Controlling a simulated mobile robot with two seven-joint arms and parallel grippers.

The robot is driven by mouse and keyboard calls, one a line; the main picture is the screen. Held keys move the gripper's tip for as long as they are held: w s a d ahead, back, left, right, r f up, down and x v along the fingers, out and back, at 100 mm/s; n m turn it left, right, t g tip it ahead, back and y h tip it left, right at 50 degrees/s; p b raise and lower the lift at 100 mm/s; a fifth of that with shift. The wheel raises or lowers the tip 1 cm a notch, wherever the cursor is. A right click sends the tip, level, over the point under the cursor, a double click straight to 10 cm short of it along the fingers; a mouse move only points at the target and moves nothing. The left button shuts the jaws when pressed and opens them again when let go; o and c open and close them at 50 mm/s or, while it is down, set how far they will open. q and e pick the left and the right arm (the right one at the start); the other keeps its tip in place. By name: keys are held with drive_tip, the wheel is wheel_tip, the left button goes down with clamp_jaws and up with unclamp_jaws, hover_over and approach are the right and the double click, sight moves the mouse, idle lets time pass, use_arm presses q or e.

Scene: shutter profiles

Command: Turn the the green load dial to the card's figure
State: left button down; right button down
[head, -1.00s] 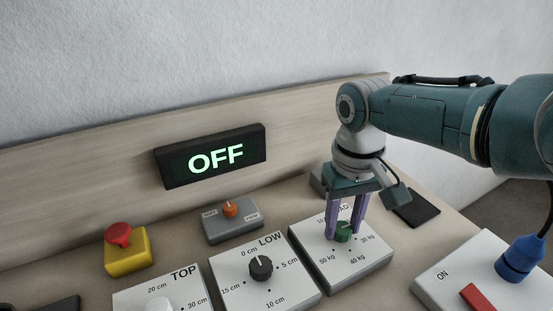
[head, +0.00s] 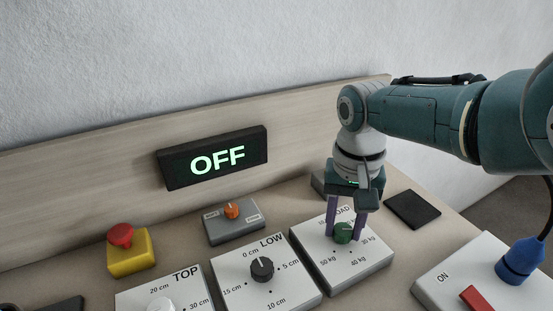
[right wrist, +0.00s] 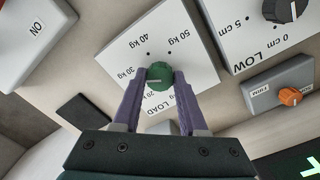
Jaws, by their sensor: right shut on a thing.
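The green load dial (head: 343,233) sits on a white LOAD panel (head: 372,268) marked in kg. My right gripper (head: 345,233) points down at it, its purple fingers shut on the dial's sides. In the right wrist view the fingers close around the green dial (right wrist: 159,75). A pale mark on the dial lies towards the 30 kg and 20 kg side; its exact reading is hard to tell. The LOAD word and the 20 kg label are partly hidden by the fingers. No card with a readable figure is in view. My left gripper is out of view.
A dark display (head: 213,157) reads OFF. Left of the LOAD panel are the LOW dial (head: 262,268), a small box with an orange knob (head: 231,211) and a red stop button (head: 120,234). A flat dark pad (head: 412,209) and an ON switch panel (head: 440,283) lie to the right.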

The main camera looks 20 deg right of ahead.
sight(342, 229)
drive_tip(key=shift+c, duration=2.2)
unclamp_jaws()
wheel_tip(342, 229, up, 9)
drive_tip(key=p, duration=0.6)
drive_tip(key=shift+w+f, duration=0.1)
drive_tip(key=shift+f, duration=0.1)
drive_tip(key=shift+r+p, duration=0.35)
drive_tip(key=shift+r, duration=0.35)
